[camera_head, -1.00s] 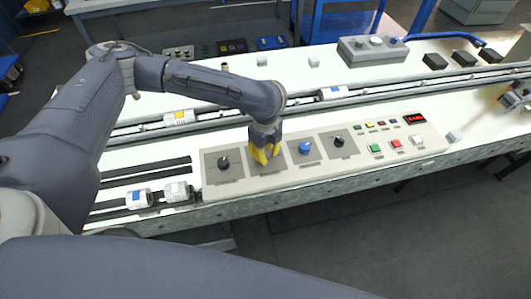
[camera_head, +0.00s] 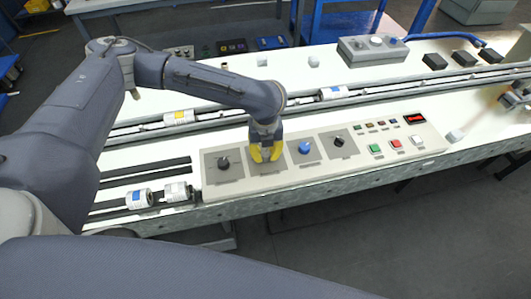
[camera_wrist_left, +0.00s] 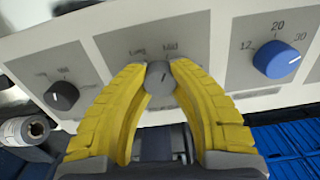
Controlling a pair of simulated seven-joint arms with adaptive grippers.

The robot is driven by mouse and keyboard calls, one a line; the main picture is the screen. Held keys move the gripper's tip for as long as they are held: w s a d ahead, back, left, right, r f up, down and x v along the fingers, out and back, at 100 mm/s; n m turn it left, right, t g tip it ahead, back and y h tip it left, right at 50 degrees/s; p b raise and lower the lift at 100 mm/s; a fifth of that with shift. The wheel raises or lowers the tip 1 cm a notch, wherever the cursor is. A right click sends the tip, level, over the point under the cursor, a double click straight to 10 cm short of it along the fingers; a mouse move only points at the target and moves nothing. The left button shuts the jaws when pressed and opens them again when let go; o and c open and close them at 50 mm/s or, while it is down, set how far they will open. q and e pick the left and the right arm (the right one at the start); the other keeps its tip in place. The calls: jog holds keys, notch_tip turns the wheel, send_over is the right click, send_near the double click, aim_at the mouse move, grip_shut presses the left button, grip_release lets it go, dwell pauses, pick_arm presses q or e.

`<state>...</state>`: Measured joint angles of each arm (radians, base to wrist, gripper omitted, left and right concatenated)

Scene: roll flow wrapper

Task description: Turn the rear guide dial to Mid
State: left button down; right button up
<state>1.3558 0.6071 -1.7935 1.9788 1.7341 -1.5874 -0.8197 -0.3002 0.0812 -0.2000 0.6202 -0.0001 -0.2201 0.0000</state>
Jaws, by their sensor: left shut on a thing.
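In the left wrist view a grey dial (camera_wrist_left: 158,78) sits between the two yellow fingers of my left gripper (camera_wrist_left: 158,80), which is shut on it. Labels reading "Long" and "Mid" show above this dial, and its pale pointer mark is near the top, turned toward "Mid". Other lettering around it is hidden by the fingers. In the head view my left gripper (camera_head: 265,152) is over the second plate from the left on the control panel (camera_head: 225,190), and hides the dial there. My right gripper is not identifiable in these views.
A black dial (camera_head: 223,162) is to the left of my gripper, and a blue dial (camera_head: 304,147) and another black dial (camera_head: 339,141) are to the right. Green (camera_head: 375,149), red (camera_head: 395,142) and white (camera_head: 416,140) buttons are farther right. White rolls (camera_head: 139,199) lie left of the panel.

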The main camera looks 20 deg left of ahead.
aim_at(265, 153)
dwell(0.4)
pick_arm(q)
jog(key=c, duration=1)
grip_release()
notch_tip(265, 153, up, 12)
dwell(0.3)
